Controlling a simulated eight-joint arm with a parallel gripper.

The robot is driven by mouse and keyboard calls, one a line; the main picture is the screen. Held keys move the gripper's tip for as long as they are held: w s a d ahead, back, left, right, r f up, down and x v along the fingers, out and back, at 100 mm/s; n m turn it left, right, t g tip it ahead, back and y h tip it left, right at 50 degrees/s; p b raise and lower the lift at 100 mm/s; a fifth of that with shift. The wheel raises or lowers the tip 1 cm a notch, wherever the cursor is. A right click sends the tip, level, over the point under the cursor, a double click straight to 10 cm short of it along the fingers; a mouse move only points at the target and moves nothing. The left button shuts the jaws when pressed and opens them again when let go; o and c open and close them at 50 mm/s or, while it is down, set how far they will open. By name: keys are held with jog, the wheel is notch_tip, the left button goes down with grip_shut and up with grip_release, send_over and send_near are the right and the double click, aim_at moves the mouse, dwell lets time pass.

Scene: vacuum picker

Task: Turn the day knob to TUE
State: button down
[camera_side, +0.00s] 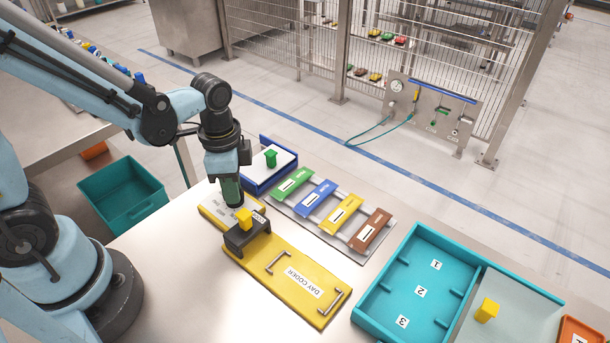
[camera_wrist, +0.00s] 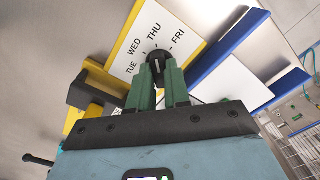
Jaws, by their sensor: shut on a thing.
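The day knob (camera_wrist: 158,56) is a small dark round knob with a white mark, on a white dial plate (camera_wrist: 128,58) printed TUE, WED, THU and FRI in an arc. THU stands just above the knob, TUE to the lower left. The exact day the mark points at is hard to tell. My gripper (camera_wrist: 159,70) has its green fingers shut on the knob. In the side view my gripper (camera_side: 234,203) points down over the yellow day coder (camera_side: 290,278), and the knob is hidden behind the fingers and a dark block.
A dark block with a yellow piece (camera_side: 244,218) stands close beside my gripper. A blue-edged tray (camera_side: 270,180) with a green piece, a rack of coloured bars (camera_side: 390,218) and a teal tray (camera_side: 375,305) lie around. A teal bin (camera_side: 125,195) stands left.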

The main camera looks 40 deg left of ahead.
jog(key=n, duration=0.4)
jog(key=shift+n, duration=0.4)
jog(key=n, duration=0.4)
jog(key=shift+n, duration=0.3)
jog(key=n, duration=0.4)
jog(key=shift+n, duration=2.1)
jog(key=c, duration=1.1)
grip_release()
